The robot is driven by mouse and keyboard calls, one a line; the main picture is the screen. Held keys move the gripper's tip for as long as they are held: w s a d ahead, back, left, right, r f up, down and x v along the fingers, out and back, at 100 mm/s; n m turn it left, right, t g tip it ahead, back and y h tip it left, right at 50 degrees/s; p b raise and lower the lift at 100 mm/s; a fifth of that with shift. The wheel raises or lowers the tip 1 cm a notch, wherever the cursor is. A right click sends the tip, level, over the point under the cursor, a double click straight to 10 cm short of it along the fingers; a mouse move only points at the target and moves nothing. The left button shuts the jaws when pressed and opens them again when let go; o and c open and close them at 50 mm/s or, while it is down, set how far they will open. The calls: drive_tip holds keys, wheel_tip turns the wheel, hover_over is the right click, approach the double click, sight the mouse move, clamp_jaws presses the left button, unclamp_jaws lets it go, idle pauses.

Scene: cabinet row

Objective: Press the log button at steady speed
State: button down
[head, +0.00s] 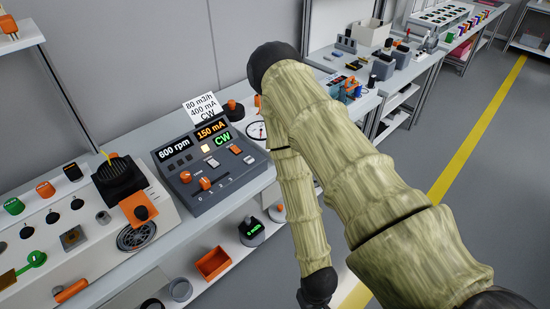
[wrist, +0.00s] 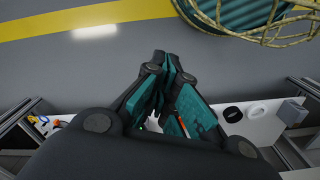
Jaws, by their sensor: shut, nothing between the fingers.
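A dark grey console (head: 220,175) sits on the bench in the head view. Its displays read 600 rpm, 150 mA and CW. A lit pale square button (head: 205,149) is beneath the 150 mA display, and small dark buttons are to its left. I cannot read which button is the log button. My gripper (wrist: 164,62) is shut and empty in the wrist view, with dark and teal fingers together above the floor. In the head view it is not clearly visible below my arm, which hangs right of the console. The wrist view does not show the console.
A white card (head: 202,108) behind the console reads 80 m3/h, 400 mA, CW. Orange knobs (head: 206,183) are on the console face. A round gauge (head: 257,130) stands to its right. Left is a white panel (head: 100,235) with several controls. A lower shelf (head: 185,285) holds an orange bin (head: 212,263).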

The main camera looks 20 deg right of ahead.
idle(0.3)
wheel_tip(320, 180, up, 32)
drive_tip(key=m+t+y+p, duration=0.2)
drive_tip(key=m+t+y, duration=0.2)
drive_tip(key=t, duration=0.4)
hover_over(251, 158)
drive_tip(key=shift+w+r, duration=0.1)
drive_tip(key=shift+r, duration=0.05)
wheel_tip(251, 158, down, 9)
drive_tip(key=b, duration=0.7)
